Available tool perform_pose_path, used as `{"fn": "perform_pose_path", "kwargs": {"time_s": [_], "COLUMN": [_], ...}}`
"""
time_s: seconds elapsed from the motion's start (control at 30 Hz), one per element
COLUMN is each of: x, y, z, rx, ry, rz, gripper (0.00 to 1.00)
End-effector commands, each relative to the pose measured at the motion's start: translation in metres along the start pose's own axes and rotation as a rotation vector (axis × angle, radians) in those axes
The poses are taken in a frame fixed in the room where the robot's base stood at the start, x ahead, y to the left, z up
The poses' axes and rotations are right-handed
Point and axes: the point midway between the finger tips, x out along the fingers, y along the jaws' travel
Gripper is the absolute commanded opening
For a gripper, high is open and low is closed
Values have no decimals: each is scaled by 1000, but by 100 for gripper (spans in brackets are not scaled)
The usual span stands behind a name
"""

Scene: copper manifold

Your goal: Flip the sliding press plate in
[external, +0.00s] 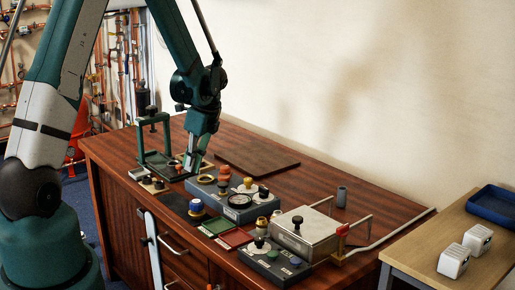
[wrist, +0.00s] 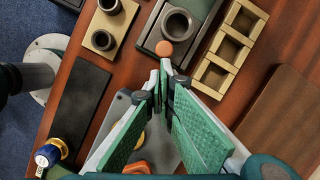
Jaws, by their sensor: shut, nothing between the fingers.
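The press is a dark green frame (external: 139,140) with a black screw handle (external: 152,110), upright at the far left of the bench. In the wrist view its flat base (wrist: 152,34) holds a dark round cup (wrist: 179,24), and an orange knob (wrist: 164,48) sits at the near edge. I cannot clearly tell the sliding plate from the base. My gripper (wrist: 163,67) is shut and empty, its fingertips together just short of the orange knob. In the external view my gripper (external: 190,166) points down beside the press's right side. Whether it touches the knob is unclear.
A wooden three-compartment tray (wrist: 212,76) lies right of the press. A block with dark cups (wrist: 101,40) is to its left. A grey-blue panel with knobs and a gauge (external: 262,209) stands close to my gripper. A dark board (external: 257,160) lies flat behind.

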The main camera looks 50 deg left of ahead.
Motion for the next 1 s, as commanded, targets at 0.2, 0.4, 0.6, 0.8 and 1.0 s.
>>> {"fn": "perform_pose_path", "kwargs": {"time_s": [0.2,0.4,0.6,0.8,1.0], "x": [1,8,18,27,36], "y": [-2,-13,-29,-45,-59], "z": [3,24,54,85,110], "rx": [-1,-2,-3,-2,-1], "ry": [0,0,0,0,0], "rz": [0,1,0,1,0], "gripper": [0,0,0,0,0]}}
